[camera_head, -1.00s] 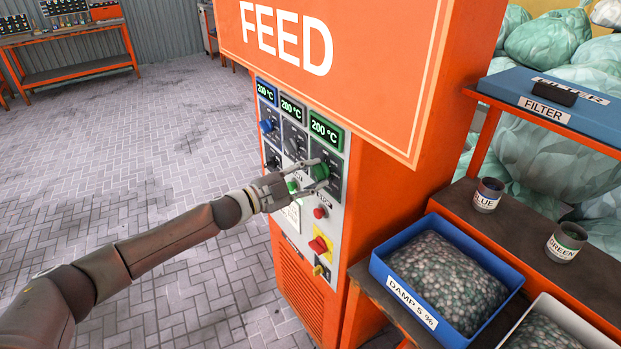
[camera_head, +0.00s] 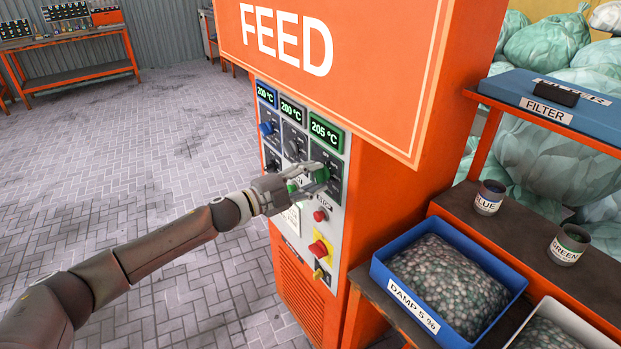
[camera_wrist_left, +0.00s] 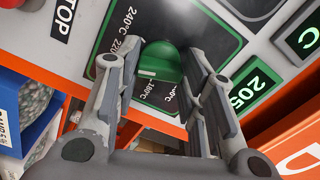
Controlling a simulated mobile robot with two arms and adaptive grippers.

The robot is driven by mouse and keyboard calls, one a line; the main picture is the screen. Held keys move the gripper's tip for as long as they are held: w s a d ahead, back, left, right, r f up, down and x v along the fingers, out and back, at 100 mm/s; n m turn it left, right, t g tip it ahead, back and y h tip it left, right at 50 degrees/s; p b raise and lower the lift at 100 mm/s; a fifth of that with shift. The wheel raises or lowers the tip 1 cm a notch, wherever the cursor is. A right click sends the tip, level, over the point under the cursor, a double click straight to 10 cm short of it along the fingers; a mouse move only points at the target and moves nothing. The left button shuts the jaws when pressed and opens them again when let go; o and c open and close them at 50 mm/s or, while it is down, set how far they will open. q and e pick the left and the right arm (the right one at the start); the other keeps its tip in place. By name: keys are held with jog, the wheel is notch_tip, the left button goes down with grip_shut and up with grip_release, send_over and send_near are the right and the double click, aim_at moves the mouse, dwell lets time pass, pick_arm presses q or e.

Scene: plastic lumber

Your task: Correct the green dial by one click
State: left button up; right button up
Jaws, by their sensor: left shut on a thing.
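The green dial (camera_wrist_left: 160,62) sits on a dark scale plate on the orange FEED machine's panel. My right gripper is not in view.
Blue-framed (camera_head: 266,92) and grey-framed (camera_head: 292,108) displays read 200 °C, with a blue dial (camera_head: 266,128) and a grey dial (camera_head: 291,148) below. A red button (camera_head: 320,215) and a yellow-backed red switch (camera_head: 319,248) sit below my gripper. A blue pellet bin (camera_head: 406,326) stands right.

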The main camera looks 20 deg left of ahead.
pick_arm(q)
jog(key=o, duration=1)
jog(key=v, duration=1.2)
